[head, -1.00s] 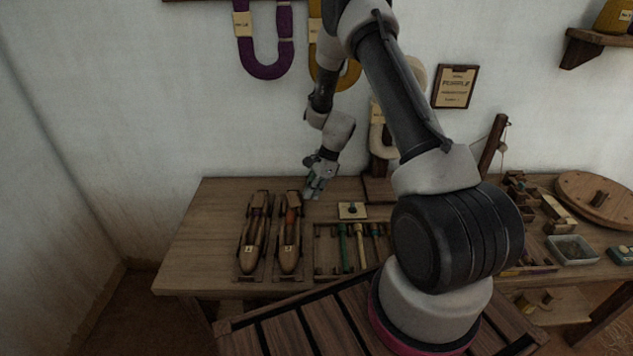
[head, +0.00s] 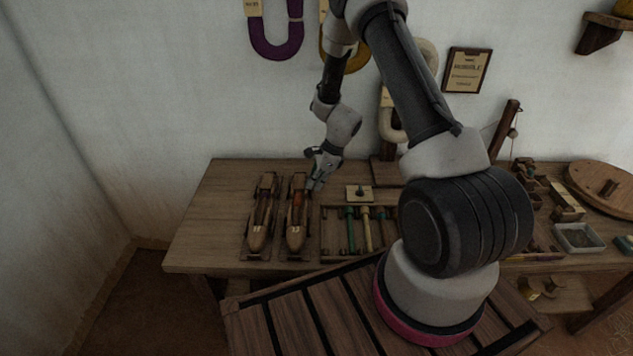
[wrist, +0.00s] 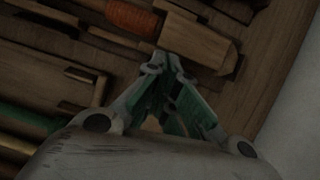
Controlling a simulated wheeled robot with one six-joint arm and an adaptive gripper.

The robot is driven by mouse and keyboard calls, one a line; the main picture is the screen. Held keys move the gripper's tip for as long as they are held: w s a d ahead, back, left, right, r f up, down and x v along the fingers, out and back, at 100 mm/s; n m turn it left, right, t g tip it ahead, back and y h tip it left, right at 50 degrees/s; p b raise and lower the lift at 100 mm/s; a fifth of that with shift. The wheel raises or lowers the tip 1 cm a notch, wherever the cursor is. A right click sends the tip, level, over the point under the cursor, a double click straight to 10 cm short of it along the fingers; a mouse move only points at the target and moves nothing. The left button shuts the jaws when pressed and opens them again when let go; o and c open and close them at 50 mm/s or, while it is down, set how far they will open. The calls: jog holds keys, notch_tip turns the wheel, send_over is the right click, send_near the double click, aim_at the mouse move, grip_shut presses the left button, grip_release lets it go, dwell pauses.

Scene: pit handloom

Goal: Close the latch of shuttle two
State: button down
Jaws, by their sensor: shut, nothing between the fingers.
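Two wooden shuttles lie side by side on the bench. The left shuttle (head: 261,217) and the right shuttle (head: 296,230) each carry a small pale label, too small to read surely. Orange thread (wrist: 132,17) shows inside the right shuttle. A wooden block (wrist: 197,42), possibly its latch, is at its far end; I cannot tell how far it is raised. My gripper (head: 315,188) is beside the far end of the right shuttle, on its right. In the wrist view its green-padded fingertips (wrist: 166,62) are shut and empty, close to the block; contact is unclear.
A wooden rack (head: 327,243) with green and yellow rods stands just right of the shuttles. A small pale plate (head: 359,193) with a knob lies behind it. The bench (head: 215,222) is bare left of the shuttles. The wall is close behind.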

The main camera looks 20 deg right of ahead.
jog(key=shift+w+d, duration=0.1)
jog(key=shift+w+d, duration=0.45)
jog(key=shift+w, duration=0.05)
jog(key=v, duration=1)
jog(key=shift+s, duration=0.25)
jog(key=shift+s+a, duration=0.1)
jog(key=shift+a, duration=0.05)
